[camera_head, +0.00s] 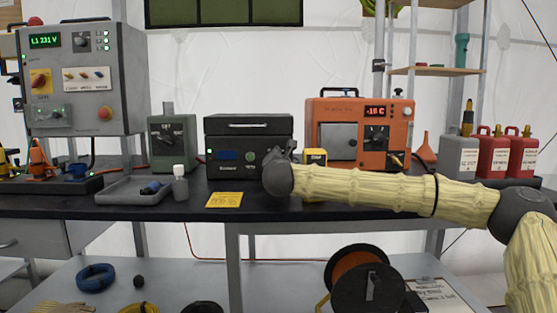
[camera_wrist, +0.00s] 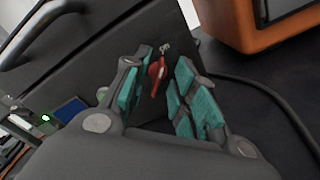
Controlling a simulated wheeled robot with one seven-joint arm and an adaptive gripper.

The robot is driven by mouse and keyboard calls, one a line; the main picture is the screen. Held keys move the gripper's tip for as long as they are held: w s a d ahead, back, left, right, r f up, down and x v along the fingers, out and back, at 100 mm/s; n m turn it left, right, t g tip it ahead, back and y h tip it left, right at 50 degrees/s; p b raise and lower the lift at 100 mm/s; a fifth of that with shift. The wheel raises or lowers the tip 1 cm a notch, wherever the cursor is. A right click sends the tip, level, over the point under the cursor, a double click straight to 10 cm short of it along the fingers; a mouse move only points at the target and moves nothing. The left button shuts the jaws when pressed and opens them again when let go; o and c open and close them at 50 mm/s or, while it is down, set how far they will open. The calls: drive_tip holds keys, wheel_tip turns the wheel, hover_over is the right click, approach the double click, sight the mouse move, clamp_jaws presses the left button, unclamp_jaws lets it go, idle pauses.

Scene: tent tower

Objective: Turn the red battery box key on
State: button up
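The black battery box (camera_head: 225,129) stands on the bench in the middle of the head view, with a blue display and a green light on its front. In the wrist view its dark front panel (camera_wrist: 100,60) fills the upper left. The red key (camera_wrist: 157,76) sticks out of that panel. My gripper (camera_wrist: 163,65) is open, with teal-padded fingers on either side of the key and a gap to it. I cannot tell whether the pads touch the key. In the head view my arm hides the key and most of the gripper.
An orange unit (camera_head: 340,110) stands close to the right of the battery box, and a cable runs beside it in the wrist view (camera_wrist: 270,90). A yellow card (camera_head: 224,200) lies in front on the bench.

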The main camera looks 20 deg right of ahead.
drive_tip(key=v, duration=1.1)
drive_tip(key=shift+s+a+r, duration=0.1)
drive_tip(key=shift+s, duration=0.25)
